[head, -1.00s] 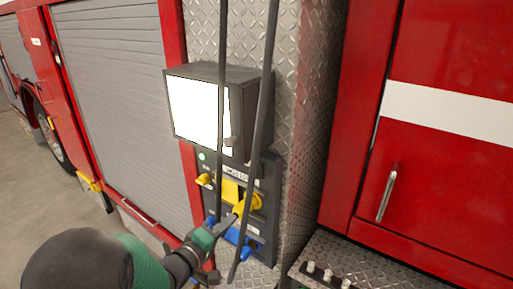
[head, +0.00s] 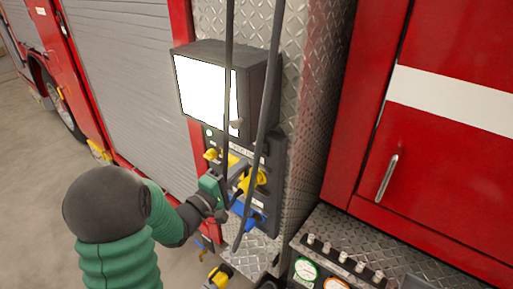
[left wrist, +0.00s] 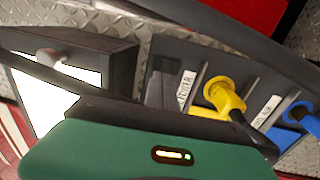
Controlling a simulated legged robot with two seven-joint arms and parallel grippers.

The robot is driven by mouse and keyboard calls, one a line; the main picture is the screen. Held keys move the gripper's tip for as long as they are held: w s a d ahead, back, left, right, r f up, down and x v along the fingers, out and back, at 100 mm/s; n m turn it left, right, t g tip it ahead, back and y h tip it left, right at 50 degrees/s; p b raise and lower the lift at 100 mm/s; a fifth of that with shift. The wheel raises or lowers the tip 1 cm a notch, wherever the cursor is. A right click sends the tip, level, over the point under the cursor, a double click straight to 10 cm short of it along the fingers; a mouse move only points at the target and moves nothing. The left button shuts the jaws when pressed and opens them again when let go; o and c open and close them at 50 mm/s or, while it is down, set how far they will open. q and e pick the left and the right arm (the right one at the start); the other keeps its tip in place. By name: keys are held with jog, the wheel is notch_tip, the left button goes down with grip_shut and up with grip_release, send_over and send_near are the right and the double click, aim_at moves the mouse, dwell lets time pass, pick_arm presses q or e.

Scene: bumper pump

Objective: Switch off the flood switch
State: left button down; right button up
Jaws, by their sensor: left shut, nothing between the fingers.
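I cannot tell which control is the flood switch. My left gripper (head: 234,198) is shut and empty, in front of the panel beside the larger yellow handle. In the left wrist view its green body fills the bottom, and a yellow handle (left wrist: 222,92) and blue handle (left wrist: 300,112) show beyond its dark finger. I cannot tell whether it touches a handle.
A dark box with a bright white screen (head: 202,88) sits above the panel. A ledge with gauges (head: 306,270) and several small knobs lies at lower right. A red door (head: 430,160) fills the right side.

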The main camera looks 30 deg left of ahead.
aim_at(263, 145)
pick_arm(q)
jog(key=w, duration=0.2)
jog(key=w+p, duration=0.1)
jog(key=w, duration=0.1)
jog(key=w+r+p, duration=0.1)
jog(key=w, duration=0.1)
jog(key=shift+w+d, duration=0.2)
jog(key=shift+w, duration=0.05)
jog(key=shift+w+f+p, duration=0.1)
jog(key=shift+w+p, duration=0.2)
jog(key=shift+w, duration=0.2)
jog(key=shift+r, duration=0.2)
jog(key=shift+w+d, duration=0.1)
